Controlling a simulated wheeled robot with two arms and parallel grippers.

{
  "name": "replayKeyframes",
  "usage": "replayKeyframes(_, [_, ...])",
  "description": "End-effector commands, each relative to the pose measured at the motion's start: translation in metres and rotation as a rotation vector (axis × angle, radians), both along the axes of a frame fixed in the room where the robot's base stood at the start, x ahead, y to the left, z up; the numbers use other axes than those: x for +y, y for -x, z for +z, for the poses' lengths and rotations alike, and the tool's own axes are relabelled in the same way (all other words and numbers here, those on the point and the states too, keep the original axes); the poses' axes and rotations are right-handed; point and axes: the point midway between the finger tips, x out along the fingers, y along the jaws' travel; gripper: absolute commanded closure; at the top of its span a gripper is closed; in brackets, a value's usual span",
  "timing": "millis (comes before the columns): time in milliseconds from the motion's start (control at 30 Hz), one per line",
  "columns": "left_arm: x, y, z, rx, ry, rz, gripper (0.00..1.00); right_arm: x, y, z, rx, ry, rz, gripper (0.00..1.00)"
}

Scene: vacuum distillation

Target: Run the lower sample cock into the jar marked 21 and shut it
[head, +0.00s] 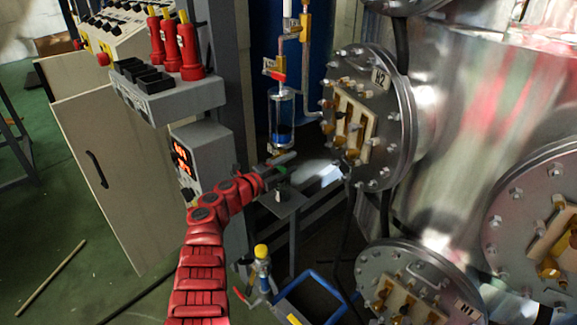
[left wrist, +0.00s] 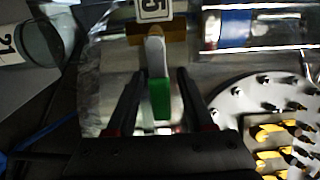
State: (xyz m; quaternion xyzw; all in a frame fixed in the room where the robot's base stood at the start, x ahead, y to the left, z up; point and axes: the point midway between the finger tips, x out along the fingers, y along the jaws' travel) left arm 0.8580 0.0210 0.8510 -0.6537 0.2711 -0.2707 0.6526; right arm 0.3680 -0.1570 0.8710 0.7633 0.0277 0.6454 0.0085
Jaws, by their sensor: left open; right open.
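The lower sample cock (left wrist: 158,50) shows in the left wrist view as a brass body with a grey lever and a green grip (left wrist: 160,98). My left gripper (left wrist: 160,95) is open, with one finger on each side of the green grip and a gap on both sides. In the head view my left gripper (head: 283,165) is just below the glass vessel and largely covers the cock. My right gripper is not in view.
A glass vessel with blue liquid (head: 281,115) hangs above, with a red-handled valve (head: 275,75) over it. A bolted flange marked H2 (head: 372,115) is close on the right. A small grey stand (head: 290,205) is below my gripper. A grey meter box (head: 200,150) stands left.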

Motion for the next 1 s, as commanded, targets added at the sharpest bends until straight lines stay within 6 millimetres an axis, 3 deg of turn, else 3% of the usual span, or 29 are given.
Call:
replayKeyframes(267, [-0.0001, -0.0007, 0.0003, -0.001, -0.001, 0.001, 0.47, 0.0, 0.0, -0.0001, 0.0, 0.0, 0.0, 0.47])
replayKeyframes(567, [0.0, -0.0007, 0.0006, -0.001, -0.001, 0.001, 1.0, 0.0, 0.0, -0.0001, 0.0, 0.0, 0.0, 0.47])
replayKeyframes(1000, [0.0001, -0.0007, 0.0004, 0.0, 0.0, 0.001, 1.0, 0.0, 0.0, -0.0001, 0.0, 0.0, 0.0, 0.47])
